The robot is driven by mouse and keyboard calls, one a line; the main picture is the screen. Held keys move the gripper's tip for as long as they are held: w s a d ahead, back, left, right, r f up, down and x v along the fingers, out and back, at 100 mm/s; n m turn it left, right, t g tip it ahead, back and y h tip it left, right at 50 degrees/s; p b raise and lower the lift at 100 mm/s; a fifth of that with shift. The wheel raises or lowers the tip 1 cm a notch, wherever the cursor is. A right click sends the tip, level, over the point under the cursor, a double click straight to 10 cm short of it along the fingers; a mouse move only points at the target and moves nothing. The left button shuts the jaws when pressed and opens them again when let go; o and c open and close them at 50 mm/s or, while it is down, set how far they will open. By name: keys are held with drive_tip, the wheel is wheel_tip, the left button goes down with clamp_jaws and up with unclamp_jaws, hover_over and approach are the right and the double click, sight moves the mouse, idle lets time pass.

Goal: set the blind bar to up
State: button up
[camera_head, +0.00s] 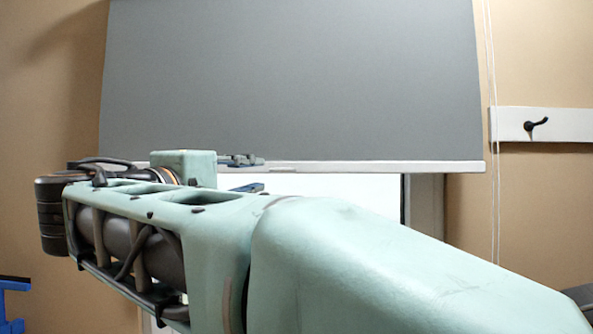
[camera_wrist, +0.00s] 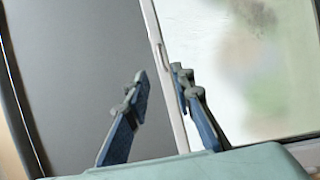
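The blind bar (camera_head: 390,167) is a thin white strip along the lower edge of the grey blind (camera_head: 300,80), and it looks roughly level in the head view. In the wrist view the bar (camera_wrist: 170,100) runs steeply between the two fingers of my gripper (camera_wrist: 161,78). My gripper is open. One finger is on the blind's side with a gap to the bar; the other is on the window side, close to it, and I cannot tell if it touches. In the head view the fingertips (camera_head: 246,174) show above and below the bar, and my arm hides its left part.
The bright window (camera_head: 335,185) shows below the blind. Thin white cords (camera_head: 492,90) hang right of the blind. A white wall rail with a dark hook (camera_head: 537,125) is at the right. A blue object (camera_head: 12,285) stands at the lower left.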

sight(282, 169)
drive_tip(key=p+x, duration=0.1)
drive_tip(key=x, duration=0.9)
drive_tip(key=shift+w, duration=0.15)
drive_tip(key=shift+c, duration=0.4)
clamp_jaws()
